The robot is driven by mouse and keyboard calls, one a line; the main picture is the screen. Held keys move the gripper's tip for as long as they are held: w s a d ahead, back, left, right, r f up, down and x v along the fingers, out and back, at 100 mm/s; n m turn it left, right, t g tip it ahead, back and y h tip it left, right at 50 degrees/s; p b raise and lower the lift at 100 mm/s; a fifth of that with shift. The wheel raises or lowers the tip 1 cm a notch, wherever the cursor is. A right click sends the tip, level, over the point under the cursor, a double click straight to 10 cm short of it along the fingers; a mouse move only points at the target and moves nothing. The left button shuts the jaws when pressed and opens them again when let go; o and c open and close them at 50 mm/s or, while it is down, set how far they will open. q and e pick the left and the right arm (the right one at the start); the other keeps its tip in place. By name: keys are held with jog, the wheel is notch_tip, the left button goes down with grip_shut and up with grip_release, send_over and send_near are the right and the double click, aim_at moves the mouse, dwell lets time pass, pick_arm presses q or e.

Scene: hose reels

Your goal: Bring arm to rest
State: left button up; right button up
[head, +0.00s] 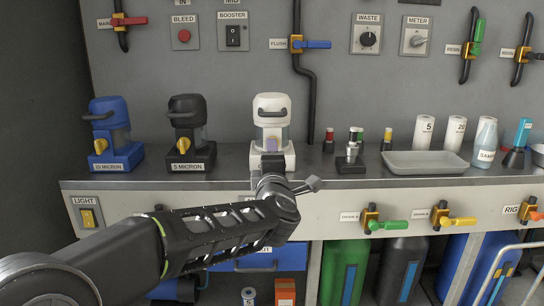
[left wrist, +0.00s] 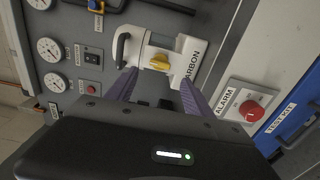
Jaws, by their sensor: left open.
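My left arm (head: 215,235) reaches in from the lower left in the head view. Its left gripper (head: 270,147) is in front of the white filter unit (head: 271,108) on the bench. In the left wrist view the left gripper (left wrist: 158,77) has its two purple fingers spread apart, with nothing held between them. The white unit, labelled CARBON (left wrist: 188,60), lies just beyond the fingertips, its yellow knob (left wrist: 160,63) between them in the picture. I cannot tell whether the fingers touch the unit. My right gripper is in neither view.
Blue (head: 109,130) and black (head: 188,130) filter units stand left on the bench. A grey tray (head: 425,168) and several bottles are right. Coloured valve handles (head: 395,225) stick out along the bench front. An alarm button (left wrist: 250,108) shows in the left wrist view.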

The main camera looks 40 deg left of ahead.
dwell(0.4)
